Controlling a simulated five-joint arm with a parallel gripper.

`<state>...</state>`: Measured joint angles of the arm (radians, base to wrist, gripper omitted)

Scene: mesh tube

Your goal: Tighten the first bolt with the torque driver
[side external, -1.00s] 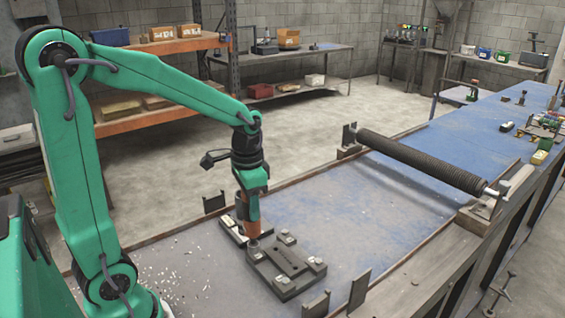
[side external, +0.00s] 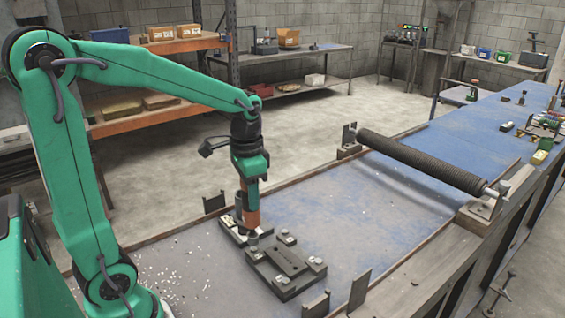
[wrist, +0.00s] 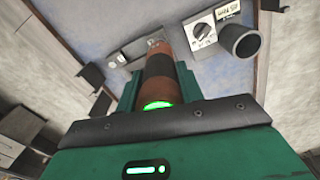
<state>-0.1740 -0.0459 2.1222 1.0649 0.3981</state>
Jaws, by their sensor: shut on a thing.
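My gripper (side external: 250,177) is shut on the orange-and-black torque driver (side external: 251,212), which hangs upright below it. The driver (wrist: 158,72) also shows in the wrist view, with a green light glowing at its near end. Its lower end is over the tool tray (side external: 230,237), beside the dark plate (side external: 289,267); I cannot tell whether it touches anything. The plate lies on the bench with pale clamps or bolt seats at its corners. A short grey piece stands at the plate's left corner, just below the driver. I cannot make out the first bolt itself.
A dark cup (wrist: 241,40) and a dial (wrist: 202,33) show right of the driver in the wrist view. A dark mesh tube (side external: 420,162) spans supports at the right. Small upright brackets stand on the bench edges. The blue bench between plate and tube is clear.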

